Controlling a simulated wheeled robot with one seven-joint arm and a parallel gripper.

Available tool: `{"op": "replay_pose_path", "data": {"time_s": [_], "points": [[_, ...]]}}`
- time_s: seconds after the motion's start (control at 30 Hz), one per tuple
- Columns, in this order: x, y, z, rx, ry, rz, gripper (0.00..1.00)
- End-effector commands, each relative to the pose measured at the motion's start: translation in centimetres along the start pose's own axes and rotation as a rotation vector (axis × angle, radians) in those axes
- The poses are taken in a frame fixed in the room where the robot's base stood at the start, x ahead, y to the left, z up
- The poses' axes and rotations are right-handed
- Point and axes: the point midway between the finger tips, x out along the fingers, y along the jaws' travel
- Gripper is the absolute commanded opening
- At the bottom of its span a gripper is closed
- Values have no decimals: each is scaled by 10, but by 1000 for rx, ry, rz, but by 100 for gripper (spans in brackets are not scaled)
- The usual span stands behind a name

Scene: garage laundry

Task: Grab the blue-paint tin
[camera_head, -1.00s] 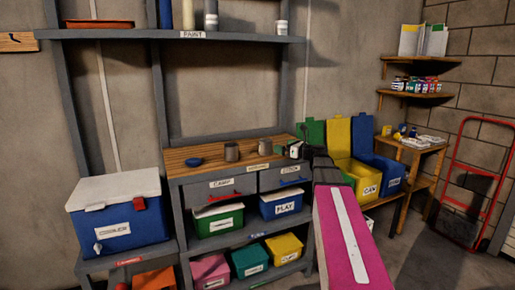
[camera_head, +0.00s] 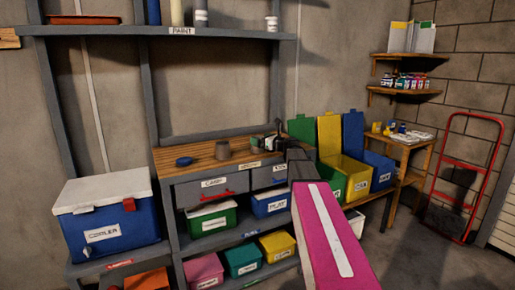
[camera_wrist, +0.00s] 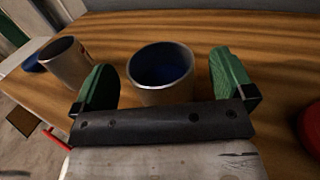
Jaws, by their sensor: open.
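In the wrist view a grey metal tin (camera_wrist: 160,76) with blue paint inside stands upright on the wooden bench top (camera_wrist: 265,95). My gripper (camera_wrist: 165,70) is open, with its two green fingers on either side of the tin and visible gaps to both. The gripper's dark bar hides the tin's lower part. In the head view my gripper (camera_head: 267,141) is low over the right part of the bench and mostly covers this tin. A second grey tin (camera_wrist: 66,62) stands to the left in the wrist view; it also shows in the head view (camera_head: 223,150).
A blue bowl (camera_head: 184,161) sits at the left of the bench. A red round thing (camera_wrist: 311,125) is at the right edge of the wrist view. The paint shelf (camera_head: 110,31) runs above the bench. Open coloured bins (camera_head: 354,172) stand to the right, and a cooler (camera_head: 108,228) at left.

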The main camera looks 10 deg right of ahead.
Motion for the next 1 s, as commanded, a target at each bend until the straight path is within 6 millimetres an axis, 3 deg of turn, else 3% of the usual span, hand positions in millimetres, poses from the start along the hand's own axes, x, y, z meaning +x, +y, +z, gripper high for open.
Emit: {"op": "replay_pose_path", "data": {"time_s": [0.1,0.37,0.53,0.57,1.0], "points": [[18,0,0,0,0,1,100],[20,1,0,0,0,0,100],[20,1,0,0,0,0,48],[20,1,0,0,0,0,44],[20,0,7,0,-1,0,44]]}}
